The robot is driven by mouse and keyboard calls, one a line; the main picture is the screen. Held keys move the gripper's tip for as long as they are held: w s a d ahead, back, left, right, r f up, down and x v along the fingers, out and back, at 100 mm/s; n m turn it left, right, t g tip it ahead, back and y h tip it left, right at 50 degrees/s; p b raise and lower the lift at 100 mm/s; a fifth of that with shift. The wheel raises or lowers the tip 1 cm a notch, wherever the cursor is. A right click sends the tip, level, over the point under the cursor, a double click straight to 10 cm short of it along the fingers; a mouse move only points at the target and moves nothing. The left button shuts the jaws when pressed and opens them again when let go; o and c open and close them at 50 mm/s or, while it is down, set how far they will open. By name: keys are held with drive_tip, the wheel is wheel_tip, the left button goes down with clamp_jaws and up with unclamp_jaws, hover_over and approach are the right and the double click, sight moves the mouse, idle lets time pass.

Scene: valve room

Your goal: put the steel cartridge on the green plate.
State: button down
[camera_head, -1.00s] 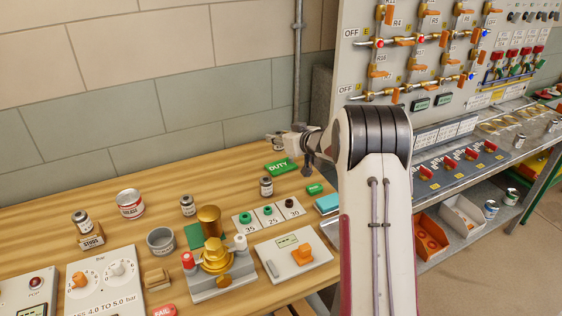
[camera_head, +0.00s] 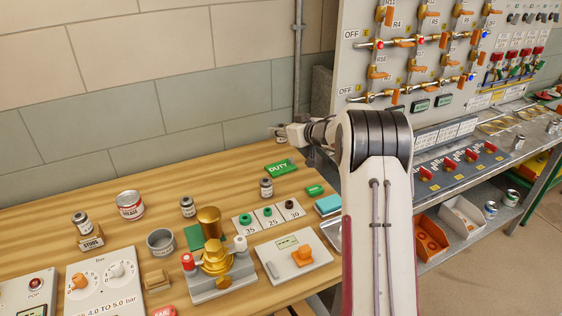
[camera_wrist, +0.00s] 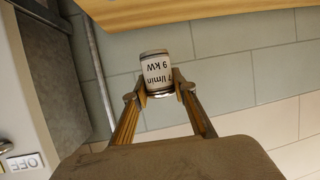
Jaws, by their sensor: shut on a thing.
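My gripper (camera_wrist: 160,88) is shut on a steel cartridge (camera_wrist: 156,70) with a white label reading "l/min" and "9 kW", upside down in the wrist view. In the head view the held cartridge (camera_head: 280,132) is small and partly hidden by my gripper (camera_head: 286,132). It appears above the back of the wooden bench. A green plate marked DUTY (camera_head: 281,167) lies below it in the picture, with nothing on it.
A brass fixture (camera_head: 214,262), a scale-like device (camera_head: 293,256) and a numbered card (camera_head: 268,215) sit nearer. A valve panel (camera_head: 440,50) stands at right. The back-left bench is clear.

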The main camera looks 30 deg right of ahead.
drive_tip(key=shift+f, duration=3.05)
drive_tip(key=shift+f, duration=0.1)
drive_tip(key=shift+f, duration=1.75)
drive_tip(key=shift+f, duration=0.1)
drive_tip(key=c, duration=1.6)
unclamp_jaws()
drive_tip(key=shift+f, duration=0.1)
drive_tip(key=shift+c, duration=0.2)
drive_tip(key=shift+r, duration=0.2)
drive_tip(key=shift+s, duration=0.2)
drive_tip(key=v, duration=1.1)
drive_tip(key=shift+s+r, duration=0.2)
